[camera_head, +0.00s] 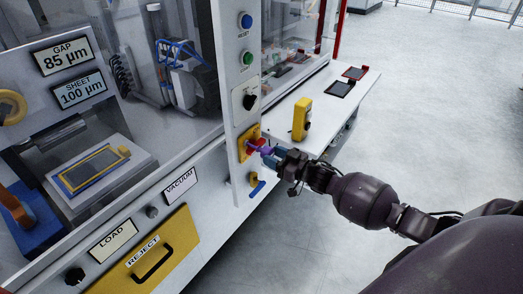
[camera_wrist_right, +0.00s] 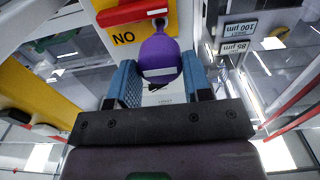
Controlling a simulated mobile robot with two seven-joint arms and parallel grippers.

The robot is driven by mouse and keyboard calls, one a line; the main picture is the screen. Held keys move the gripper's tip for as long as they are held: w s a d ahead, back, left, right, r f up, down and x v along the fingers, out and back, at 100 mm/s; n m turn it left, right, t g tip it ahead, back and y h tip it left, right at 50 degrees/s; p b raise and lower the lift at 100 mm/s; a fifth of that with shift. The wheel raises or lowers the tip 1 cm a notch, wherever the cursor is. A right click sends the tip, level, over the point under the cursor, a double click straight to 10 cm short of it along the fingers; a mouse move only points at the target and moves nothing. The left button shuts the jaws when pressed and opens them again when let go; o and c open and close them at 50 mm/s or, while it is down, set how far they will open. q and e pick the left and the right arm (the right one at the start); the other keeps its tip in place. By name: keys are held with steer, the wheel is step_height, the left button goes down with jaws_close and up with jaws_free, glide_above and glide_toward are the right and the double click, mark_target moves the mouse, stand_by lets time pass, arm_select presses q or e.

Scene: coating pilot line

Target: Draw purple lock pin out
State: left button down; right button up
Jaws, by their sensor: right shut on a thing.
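The purple lock pin (camera_head: 265,151) shows at the yellow plate (camera_head: 243,141) on the machine's front post. In the right wrist view the purple lock pin (camera_wrist_right: 159,58) has a rounded body with a white label and lies between the blue fingers. A red bar (camera_wrist_right: 133,12) lies across the yellow plate (camera_wrist_right: 126,37) just beyond it. My right gripper (camera_head: 274,157) is shut on the purple lock pin, right at the plate; it also shows in the right wrist view (camera_wrist_right: 160,80). I cannot tell how deep the pin sits. My left gripper is not in view.
A blue-handled yellow fitting (camera_head: 256,186) is below the plate. A yellow box (camera_head: 302,119) stands on the white side shelf (camera_head: 325,108), with dark trays (camera_head: 340,88) behind. The yellow reject drawer (camera_head: 150,255) is at lower left. The floor to the right is clear.

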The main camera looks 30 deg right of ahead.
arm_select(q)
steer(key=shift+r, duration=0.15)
arm_select(e)
steer(key=shift+s, duration=0.2)
